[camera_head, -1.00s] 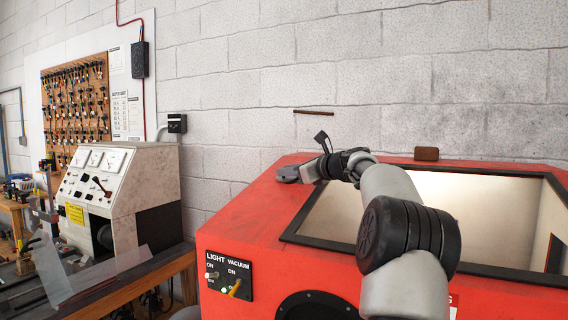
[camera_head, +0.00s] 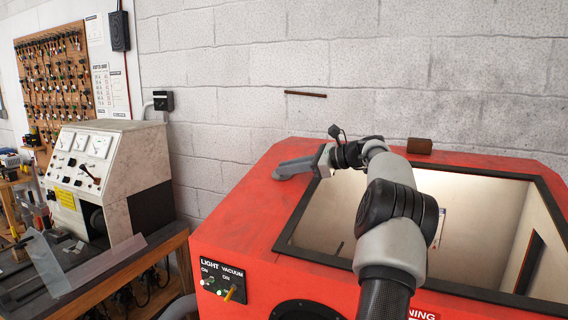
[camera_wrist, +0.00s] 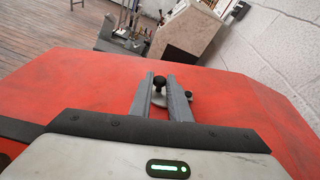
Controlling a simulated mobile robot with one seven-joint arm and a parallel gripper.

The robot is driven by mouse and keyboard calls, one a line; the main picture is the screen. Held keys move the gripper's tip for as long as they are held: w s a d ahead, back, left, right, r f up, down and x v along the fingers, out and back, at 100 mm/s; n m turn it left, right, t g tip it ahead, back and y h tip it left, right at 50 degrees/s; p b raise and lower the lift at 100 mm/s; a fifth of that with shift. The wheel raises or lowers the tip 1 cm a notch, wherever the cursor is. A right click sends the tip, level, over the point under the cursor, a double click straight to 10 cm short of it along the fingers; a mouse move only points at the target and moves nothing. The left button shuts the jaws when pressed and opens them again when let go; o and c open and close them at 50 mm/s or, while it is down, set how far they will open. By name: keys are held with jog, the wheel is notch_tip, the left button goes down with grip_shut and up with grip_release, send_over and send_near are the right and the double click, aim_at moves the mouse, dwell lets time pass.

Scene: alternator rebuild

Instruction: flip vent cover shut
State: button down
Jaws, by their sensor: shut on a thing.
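The vent cover (camera_head: 284,174) is a grey round plate low on the top of the red cabinet (camera_head: 245,205), near its back left edge. Its edge also shows between and beside my fingers in the wrist view (camera_wrist: 185,95). My gripper (camera_head: 298,164) reaches over it from the right. In the wrist view my gripper (camera_wrist: 160,80) has its two grey fingers slightly apart, with a small black knob (camera_wrist: 158,83) between the tips. It is shut on the cover. The fingers partly hide the plate, so I cannot tell how far it is tilted.
The cabinet's large black-framed window (camera_head: 285,243) lies right of the cover, beneath my arm. A panel with light and vacuum switches (camera_head: 222,281) is on the front. A brown block (camera_head: 419,146) sits at the back edge. A test bench (camera_head: 110,165) stands left.

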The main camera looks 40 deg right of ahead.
jog(key=shift+f, duration=0.15)
jog(key=c, duration=1.7)
grip_release()
jog(key=v, duration=1.7)
jog(key=shift+s, duration=0.25)
